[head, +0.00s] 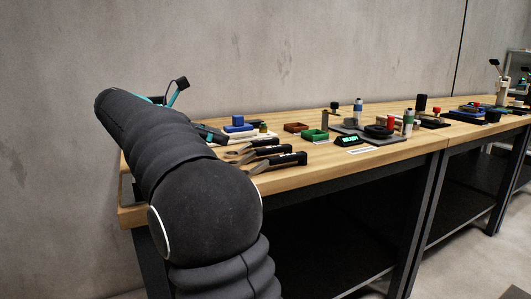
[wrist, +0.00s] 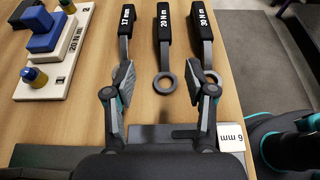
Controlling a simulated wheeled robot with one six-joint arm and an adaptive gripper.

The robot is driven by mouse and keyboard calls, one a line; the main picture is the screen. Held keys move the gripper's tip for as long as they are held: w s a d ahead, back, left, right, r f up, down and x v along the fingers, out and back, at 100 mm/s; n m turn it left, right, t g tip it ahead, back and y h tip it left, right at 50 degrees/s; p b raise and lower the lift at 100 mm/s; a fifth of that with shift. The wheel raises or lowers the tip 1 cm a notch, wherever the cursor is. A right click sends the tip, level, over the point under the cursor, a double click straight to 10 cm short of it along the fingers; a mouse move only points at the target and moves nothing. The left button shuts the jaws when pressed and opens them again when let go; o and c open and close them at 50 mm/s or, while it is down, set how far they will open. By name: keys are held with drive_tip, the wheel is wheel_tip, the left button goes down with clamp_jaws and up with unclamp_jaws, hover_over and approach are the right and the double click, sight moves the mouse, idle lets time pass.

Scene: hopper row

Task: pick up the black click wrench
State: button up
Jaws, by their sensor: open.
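Three click wrenches with black handles lie side by side on the wooden bench in the wrist view. The left one (wrist: 124,28) has a partly hidden label starting with 17, the middle one (wrist: 164,30) reads 20 N m, and the right one (wrist: 201,28) reads 30 N m. The middle one ends in a grey ring. In the head view black-handled wrenches (head: 280,160) show near the bench's front edge. My gripper (wrist: 160,79) is open, its fingers either side of the middle wrench's ring. Whether the fingers touch the outer wrenches I cannot tell.
A label reading 6 mm (wrist: 231,140) lies below right of my gripper.

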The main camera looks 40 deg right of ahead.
sight(259, 149)
drive_tip(key=x, duration=0.7)
drive_tip(key=shift+s+d+f, duration=0.1)
drive_tip(key=shift+s+d, duration=0.1)
drive_tip(key=shift+d, duration=0.15)
drive_tip(key=shift+x, duration=2.65)
drive_tip(key=shift+s+a+f, duration=0.1)
drive_tip(key=shift+s+f, duration=0.05)
drive_tip(key=shift+s, duration=0.05)
clamp_jaws()
